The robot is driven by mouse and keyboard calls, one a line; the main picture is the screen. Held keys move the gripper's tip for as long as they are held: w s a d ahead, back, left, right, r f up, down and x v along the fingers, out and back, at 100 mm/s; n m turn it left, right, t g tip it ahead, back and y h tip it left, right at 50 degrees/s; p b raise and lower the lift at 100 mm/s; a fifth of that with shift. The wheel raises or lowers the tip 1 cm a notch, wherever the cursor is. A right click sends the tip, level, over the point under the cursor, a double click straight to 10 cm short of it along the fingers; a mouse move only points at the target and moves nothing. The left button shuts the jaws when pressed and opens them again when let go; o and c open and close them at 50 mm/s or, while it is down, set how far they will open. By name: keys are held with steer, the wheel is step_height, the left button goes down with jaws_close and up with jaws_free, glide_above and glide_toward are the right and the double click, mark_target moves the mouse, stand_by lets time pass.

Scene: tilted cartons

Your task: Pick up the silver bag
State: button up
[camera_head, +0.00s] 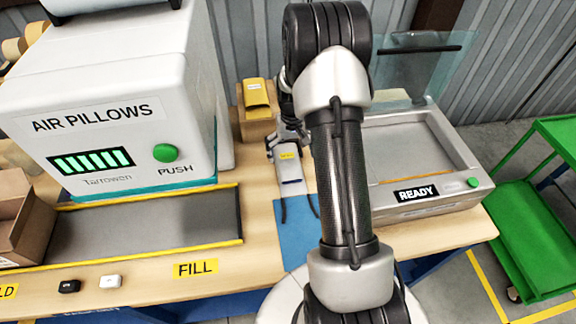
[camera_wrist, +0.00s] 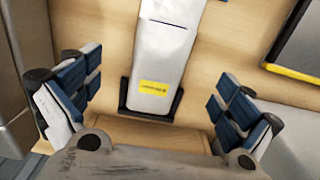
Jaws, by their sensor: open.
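A long, flat silver-grey item with a yellow label, which I take to be the silver bag (camera_head: 293,183), lies on the wooden table in the middle of the head view. In the wrist view, the silver bag (camera_wrist: 165,50) runs down from the top edge. Its labelled end is edged by a dark holder or base (camera_wrist: 128,99). My gripper (camera_wrist: 160,95) is open and empty, its blue-padded fingers wide apart on either side of that end. In the head view my gripper (camera_head: 288,143) is at the bag's far end, partly hidden by my arm. Its height above the bag is unclear.
The air pillow machine (camera_head: 110,90) and a yellow-edged conveyor (camera_head: 145,228) are left. A machine marked READY (camera_head: 430,200), with a clear raised lid, is right. A yellow item (camera_head: 257,93) sits behind the bag. A blue mat (camera_head: 296,240) is in front.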

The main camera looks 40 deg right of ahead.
mark_target(290, 169)
steer(key=f+b, duration=0.1)
steer(key=f, duration=0.4)
steer(key=f+b, duration=0.1)
steer(key=f, duration=0.2)
steer(key=shift+w+a+b, duration=0.1)
steer(key=shift+w+b, duration=0.15)
steer(key=shift+b, duration=0.05)
steer(key=shift+r, duration=0.1)
steer(key=shift+c, duration=0.5)
steer(key=c, duration=1)
steer(key=shift+r, duration=0.1)
